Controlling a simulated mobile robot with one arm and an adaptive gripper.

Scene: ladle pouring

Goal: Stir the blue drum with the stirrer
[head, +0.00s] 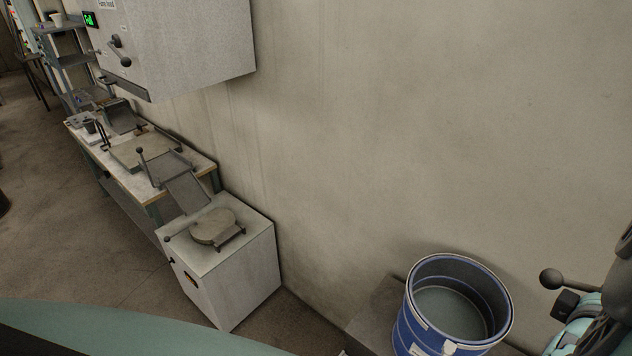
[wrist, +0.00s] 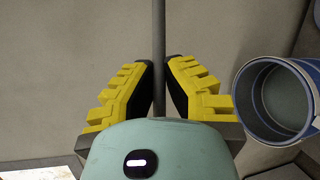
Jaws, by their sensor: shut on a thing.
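The stirrer (wrist: 158,30) shows in the wrist view as a thin grey rod running up between the fingers to the top edge. My gripper (wrist: 160,66) is shut on this rod with its yellow, black-padded fingers. The stirrer's ends are not visible in the wrist view. The blue drum (head: 404,335) stands open at the lower right of the head view, with grey contents inside. It also shows in the wrist view (wrist: 240,118), to the right of the fingers and apart from the rod.
The drum stands against a bare concrete wall (head: 420,130). A white cabinet (head: 245,290) with a round plate on top stands to its left, with a workbench (head: 205,163) behind it. A grey box (head: 185,45) hangs on the wall above.

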